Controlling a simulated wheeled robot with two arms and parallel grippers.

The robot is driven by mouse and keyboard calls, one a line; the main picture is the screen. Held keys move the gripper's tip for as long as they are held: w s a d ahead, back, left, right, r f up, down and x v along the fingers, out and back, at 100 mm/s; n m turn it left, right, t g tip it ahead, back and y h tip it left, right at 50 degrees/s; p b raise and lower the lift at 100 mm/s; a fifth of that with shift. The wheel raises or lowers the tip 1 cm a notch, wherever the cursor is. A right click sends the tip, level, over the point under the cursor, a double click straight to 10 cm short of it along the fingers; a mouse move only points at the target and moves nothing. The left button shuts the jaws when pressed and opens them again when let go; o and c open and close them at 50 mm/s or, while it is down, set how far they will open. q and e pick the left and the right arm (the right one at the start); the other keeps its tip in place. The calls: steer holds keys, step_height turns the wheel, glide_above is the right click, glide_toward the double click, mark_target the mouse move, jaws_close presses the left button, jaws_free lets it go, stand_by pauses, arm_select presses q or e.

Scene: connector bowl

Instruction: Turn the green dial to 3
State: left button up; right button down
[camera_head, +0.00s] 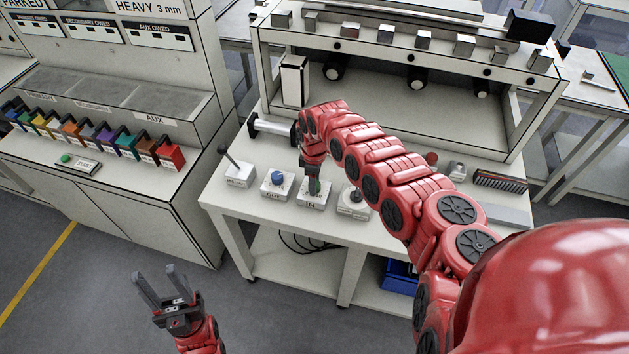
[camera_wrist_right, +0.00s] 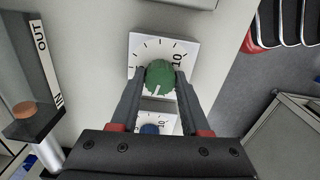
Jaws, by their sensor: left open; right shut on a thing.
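The green dial (camera_wrist_right: 160,76) sits on a white plate (camera_wrist_right: 136,45) with tick marks and a "10" label in the right wrist view. A white pointer line on the dial points toward the bottom of that picture. My right gripper (camera_wrist_right: 157,84) is shut on the green dial, one finger on each side. In the head view my right gripper (camera_head: 314,180) reaches down over the box marked "IN" and mostly hides the dial (camera_head: 314,187). My left gripper (camera_head: 163,290) is open and empty over the floor, away from the table.
A blue dial (camera_head: 277,178) stands left of the green one, with a lever box (camera_head: 238,172) further left. Another control box (camera_head: 354,203) is close on the right. A shelf with small blocks (camera_head: 415,60) stands behind.

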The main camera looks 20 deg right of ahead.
steer(key=m+p, duration=0.1)
steer(key=m, duration=0.3)
steer(key=shift+r+m, duration=0.1)
steer(key=shift+m, duration=0.2)
stand_by(0.3)
steer(key=shift+c, duration=1.9)
jaws_free()
step_height(320, 180, up, 17)
steer(key=b, duration=0.3)
steer(key=shift+r, duration=0.15)
